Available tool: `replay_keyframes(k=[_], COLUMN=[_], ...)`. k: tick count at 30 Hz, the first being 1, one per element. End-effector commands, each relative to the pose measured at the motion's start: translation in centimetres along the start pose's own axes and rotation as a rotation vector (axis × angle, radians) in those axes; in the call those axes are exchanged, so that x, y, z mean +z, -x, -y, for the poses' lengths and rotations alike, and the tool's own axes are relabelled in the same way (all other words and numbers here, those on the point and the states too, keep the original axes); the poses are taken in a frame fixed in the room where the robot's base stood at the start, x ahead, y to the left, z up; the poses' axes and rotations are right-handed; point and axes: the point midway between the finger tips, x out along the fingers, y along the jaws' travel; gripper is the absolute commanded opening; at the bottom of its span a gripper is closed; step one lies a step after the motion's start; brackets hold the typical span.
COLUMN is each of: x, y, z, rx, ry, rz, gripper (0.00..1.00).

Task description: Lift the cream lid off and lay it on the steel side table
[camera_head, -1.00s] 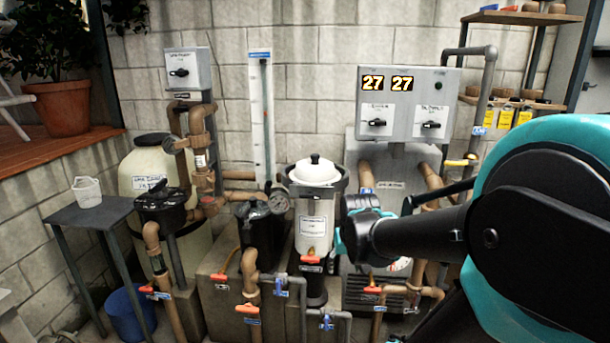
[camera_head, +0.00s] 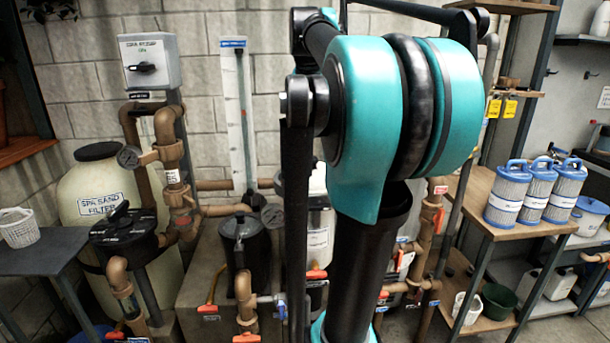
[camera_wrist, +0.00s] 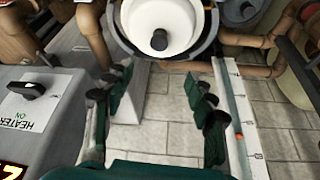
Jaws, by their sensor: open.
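The round cream lid (camera_wrist: 153,17) with its black knob (camera_wrist: 159,40) sits on the canister, at the top of the wrist view. The canister's steel rim (camera_wrist: 204,47) curves around it. In the head view my arm hides most of the canister (camera_head: 319,240) and nearly all of the lid. My gripper (camera_wrist: 157,98) is open and empty, its dark green fingers spread apart. In the picture the knob lies above the gap between them, apart from both. The grey side table (camera_head: 42,258) stands at the left of the head view.
A white basket (camera_head: 18,230) stands on the side table, with bare top beside it. A heater switch box (camera_wrist: 35,110) and a white gauge board (camera_wrist: 236,125) flank my gripper. Pipes surround the canister. Blue-capped filter cartridges (camera_head: 507,195) stand on a right-hand bench.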

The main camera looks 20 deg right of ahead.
Motion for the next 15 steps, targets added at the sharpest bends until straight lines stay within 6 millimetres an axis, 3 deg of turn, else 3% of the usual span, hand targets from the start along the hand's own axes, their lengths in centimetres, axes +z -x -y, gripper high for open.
replay_keyframes(k=[15], x=[0.1], y=[-9.7], z=[0.0], rx=[0.000], ry=[0.001], rz=[0.000], gripper=[0.56])
